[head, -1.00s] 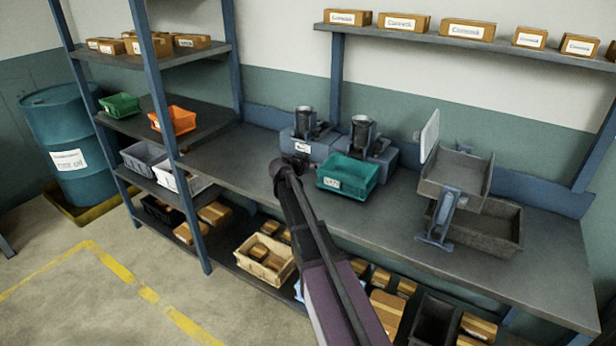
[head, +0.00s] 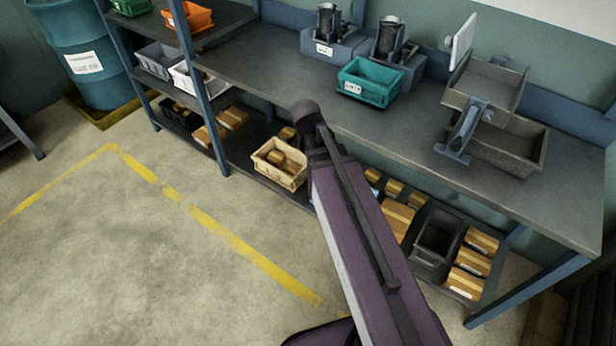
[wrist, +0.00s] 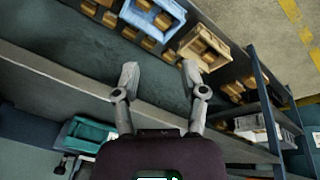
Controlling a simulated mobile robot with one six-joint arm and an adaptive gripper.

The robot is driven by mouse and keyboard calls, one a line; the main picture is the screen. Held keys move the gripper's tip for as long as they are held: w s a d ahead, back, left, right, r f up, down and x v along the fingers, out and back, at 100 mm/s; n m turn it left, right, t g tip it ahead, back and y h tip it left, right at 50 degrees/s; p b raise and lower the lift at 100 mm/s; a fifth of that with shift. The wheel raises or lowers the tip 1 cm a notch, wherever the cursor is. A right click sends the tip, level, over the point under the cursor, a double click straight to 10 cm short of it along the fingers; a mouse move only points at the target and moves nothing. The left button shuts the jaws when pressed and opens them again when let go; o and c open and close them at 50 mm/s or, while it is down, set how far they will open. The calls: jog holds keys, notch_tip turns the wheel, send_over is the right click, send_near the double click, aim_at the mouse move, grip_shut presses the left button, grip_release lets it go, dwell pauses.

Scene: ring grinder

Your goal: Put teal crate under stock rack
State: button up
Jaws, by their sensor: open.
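The teal crate (head: 370,82) stands upright on the workbench, in front of two grey machines, with a white label on its front. It shows partly at the lower left of the wrist view (wrist: 90,130). My gripper (wrist: 160,75) is open and empty in the wrist view, apart from the teal crate. In the head view my arm hides the gripper. The tall blue-post shelving (head: 205,120) at the left and a stand with two tilted grey bins (head: 485,85) on the bench are both in view; I cannot tell which is the stock rack.
The workbench (head: 250,70) has bare top left of the teal crate. Its lower shelf holds a beige crate (head: 280,162), a dark grey bin (head: 437,235) and several cartons. Orange (head: 190,17) and white (head: 190,76) bins stand on the shelving. A blue drum (head: 80,55) stands beyond.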

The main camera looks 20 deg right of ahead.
jog(key=s+a+n+g+y, duration=0.1)
jog(key=s+a+n+y, duration=0.1)
jog(key=s+a, duration=0.2)
jog(key=s, duration=0.3)
jog(key=shift+s+a+f+n+g+y, duration=0.2)
jog(key=shift+a+f+n+g+y, duration=0.1)
jog(key=shift+a+n, duration=0.1)
notch_tip(320, 180, up, 5)
jog(key=p, duration=0.5)
